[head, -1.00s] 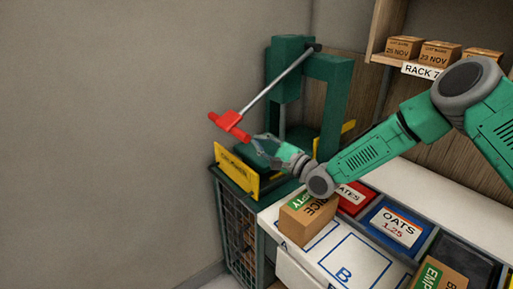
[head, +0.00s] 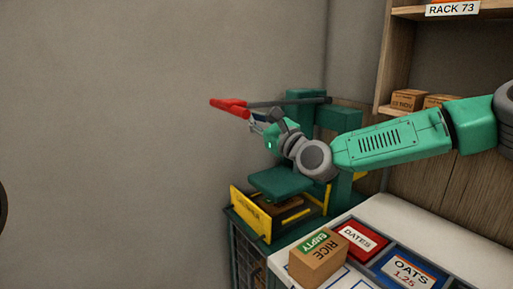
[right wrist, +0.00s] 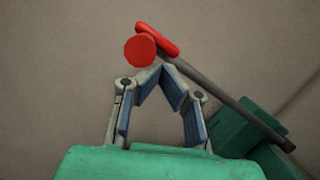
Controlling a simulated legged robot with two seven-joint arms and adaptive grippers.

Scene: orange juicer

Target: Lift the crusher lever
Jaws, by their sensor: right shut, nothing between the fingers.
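The crusher (head: 300,97) is a dark green frame in the corner with a yellow sign panel in front. Its lever is a dark rod (head: 285,103) with a red handle (head: 230,105), pointing left and about level in the head view. The green press plate (head: 283,182) hangs above the crusher's bed. My right gripper (head: 254,121) is just below the lever near the red handle, its fingers shut with nothing between them. In the right wrist view the fingertips (right wrist: 158,72) meet close to the red handle (right wrist: 141,48); whether they touch it I cannot tell. My left gripper is out of view.
A brown item (head: 291,204) lies under the plate. A rice box (head: 318,262) stands on the white counter (head: 395,212) near the dates bin (head: 358,240) and oats bin (head: 402,273). A shelf with small boxes (head: 408,101) is at the right. The wall at left is bare.

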